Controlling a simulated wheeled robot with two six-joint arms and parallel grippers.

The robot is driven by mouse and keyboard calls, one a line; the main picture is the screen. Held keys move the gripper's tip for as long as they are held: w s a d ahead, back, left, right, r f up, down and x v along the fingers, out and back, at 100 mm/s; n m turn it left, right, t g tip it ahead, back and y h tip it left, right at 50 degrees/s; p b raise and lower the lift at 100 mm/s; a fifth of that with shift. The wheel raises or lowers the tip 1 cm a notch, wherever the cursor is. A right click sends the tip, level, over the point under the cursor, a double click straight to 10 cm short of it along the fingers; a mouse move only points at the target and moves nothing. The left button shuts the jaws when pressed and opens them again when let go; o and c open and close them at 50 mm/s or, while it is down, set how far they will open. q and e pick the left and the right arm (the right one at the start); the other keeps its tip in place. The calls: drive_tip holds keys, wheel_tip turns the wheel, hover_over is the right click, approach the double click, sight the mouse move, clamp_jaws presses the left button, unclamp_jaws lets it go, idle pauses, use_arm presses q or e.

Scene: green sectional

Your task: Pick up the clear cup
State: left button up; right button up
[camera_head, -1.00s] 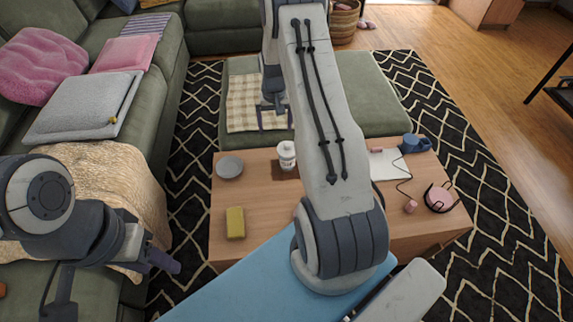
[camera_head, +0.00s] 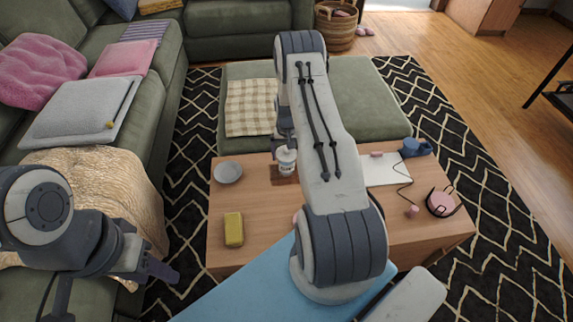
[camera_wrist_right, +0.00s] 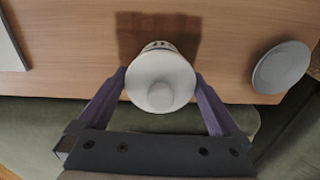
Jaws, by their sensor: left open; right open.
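A white lidded cup with dark print (camera_head: 286,163) stands upright on the wooden coffee table (camera_head: 262,205), near its far edge. It looks white rather than clear. The right wrist view shows the cup from above, with its pale round lid (camera_wrist_right: 160,80). My right gripper (camera_wrist_right: 161,82) is open, with one purple finger on each side of the cup. I cannot tell whether the fingers touch it. In the head view my right arm partly hides this gripper. My left gripper (camera_head: 160,270) is apart from the table, at the lower left by the sofa.
A white sheet (camera_head: 385,171), blue mug (camera_head: 412,147) and pink round item (camera_head: 441,202) are on the right. A green ottoman (camera_head: 370,105) stands beyond the table.

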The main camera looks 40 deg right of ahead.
drive_tip(key=shift+f, duration=0.1)
drive_tip(key=c, duration=1.5)
clamp_jaws()
